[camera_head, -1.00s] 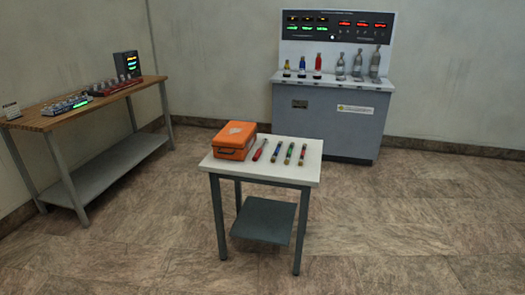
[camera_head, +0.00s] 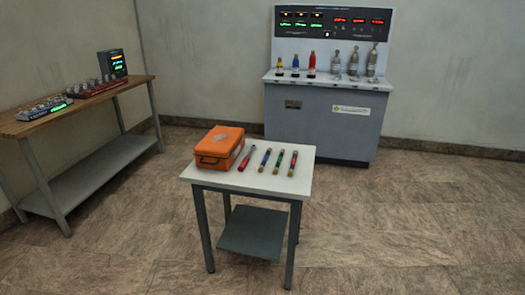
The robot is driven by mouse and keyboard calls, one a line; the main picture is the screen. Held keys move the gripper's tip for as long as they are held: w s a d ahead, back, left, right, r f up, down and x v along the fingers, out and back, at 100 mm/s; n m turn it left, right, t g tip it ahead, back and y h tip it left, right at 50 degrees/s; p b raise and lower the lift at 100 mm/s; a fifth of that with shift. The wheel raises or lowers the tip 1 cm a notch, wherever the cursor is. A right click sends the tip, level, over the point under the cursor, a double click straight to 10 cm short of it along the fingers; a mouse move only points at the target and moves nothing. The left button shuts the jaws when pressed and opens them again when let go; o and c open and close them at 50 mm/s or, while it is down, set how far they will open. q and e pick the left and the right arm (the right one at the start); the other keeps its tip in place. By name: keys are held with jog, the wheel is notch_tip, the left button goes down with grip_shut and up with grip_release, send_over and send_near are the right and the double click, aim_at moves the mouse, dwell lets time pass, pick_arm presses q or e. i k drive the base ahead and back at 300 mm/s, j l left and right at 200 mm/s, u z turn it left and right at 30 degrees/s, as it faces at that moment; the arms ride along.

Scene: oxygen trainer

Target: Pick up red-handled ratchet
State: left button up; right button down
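The red-handled ratchet (camera_head: 247,157) lies on the small white-topped table (camera_head: 225,178) in the middle of the head view. It is just right of an orange case (camera_head: 219,147), with its red handle toward the front. Several slim tools with coloured bands lie in a row to its right, among them a blue one (camera_head: 265,160) and a green one (camera_head: 279,161). Neither of my grippers is in view.
A wooden workbench (camera_head: 40,126) with racks and a small display stands at the left wall. A grey console (camera_head: 318,122) with lit readouts and several bottles stands behind the table. The tiled floor (camera_head: 380,240) in front and to the right is clear.

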aim_at(253, 148)
jog(key=i+j+z, duration=0.2)
jog(key=i+z, duration=0.15)
jog(key=i+j+z, duration=0.7)
jog(key=i+j, duration=0.1)
jog(key=j, duration=0.05)
